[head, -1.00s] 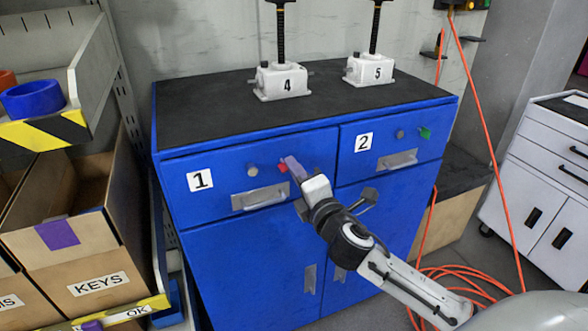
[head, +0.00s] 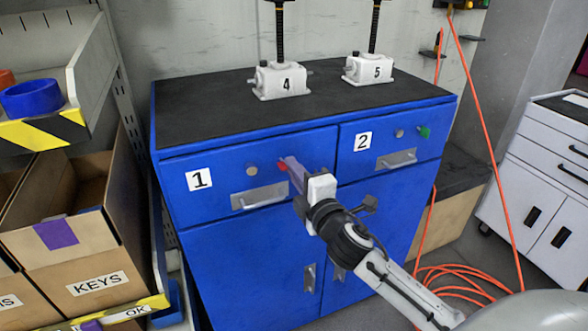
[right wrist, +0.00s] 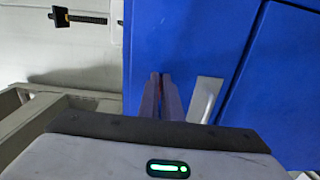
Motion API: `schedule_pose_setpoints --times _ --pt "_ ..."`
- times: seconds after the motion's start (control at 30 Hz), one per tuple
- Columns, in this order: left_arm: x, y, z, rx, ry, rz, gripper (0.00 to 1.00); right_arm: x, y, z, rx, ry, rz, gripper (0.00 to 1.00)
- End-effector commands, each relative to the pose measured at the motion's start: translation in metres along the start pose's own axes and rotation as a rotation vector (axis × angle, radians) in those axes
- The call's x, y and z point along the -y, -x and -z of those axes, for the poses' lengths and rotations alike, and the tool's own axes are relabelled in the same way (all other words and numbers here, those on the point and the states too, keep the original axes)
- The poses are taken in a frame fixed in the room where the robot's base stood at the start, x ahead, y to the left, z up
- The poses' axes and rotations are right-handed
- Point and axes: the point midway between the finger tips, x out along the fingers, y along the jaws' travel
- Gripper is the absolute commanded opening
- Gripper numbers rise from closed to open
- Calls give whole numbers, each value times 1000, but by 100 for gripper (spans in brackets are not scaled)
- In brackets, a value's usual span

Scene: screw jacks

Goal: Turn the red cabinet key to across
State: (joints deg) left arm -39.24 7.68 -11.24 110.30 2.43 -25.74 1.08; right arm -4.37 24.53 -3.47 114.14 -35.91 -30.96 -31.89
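The red key (head: 283,164) sits on the front of drawer 1 of the blue cabinet (head: 235,255), right of a round grey knob (head: 252,170). My right gripper (head: 289,165) reaches it from the lower right. Its fingers are close together with the tips at the key. In the right wrist view, the fingers (right wrist: 161,92) are nearly closed, with a little red (right wrist: 157,76) between the tips. The fingers hide most of the key, so its exact angle is hard to tell. My left gripper is not in view.
The drawer 1 handle (head: 258,197) lies just below the gripper. Drawer 2 has a green key (head: 424,132). White screw jacks 4 (head: 280,82) and 5 (head: 368,69) stand on the cabinet top. Shelves with a KEYS box (head: 90,270) are at left. An orange hose (head: 480,135) hangs at right.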

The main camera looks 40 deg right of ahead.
Motion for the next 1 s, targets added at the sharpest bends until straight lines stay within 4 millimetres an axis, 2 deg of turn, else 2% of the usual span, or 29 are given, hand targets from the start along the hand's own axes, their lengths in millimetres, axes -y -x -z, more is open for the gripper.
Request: schedule_pose_setpoints --times 0.03,0.17,0.47,0.57,1.0 --pt "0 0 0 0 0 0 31 0 0 0 1 -2 1 0" --pt "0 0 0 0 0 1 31 0 0 0 1 -1 1 23" --pt "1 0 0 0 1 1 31 0 1 0 0 0 0 23" --pt "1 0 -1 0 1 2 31 1 7 0 -1 0 1 23" --pt "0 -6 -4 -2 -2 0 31 2 85 0 1 -1 2 23"
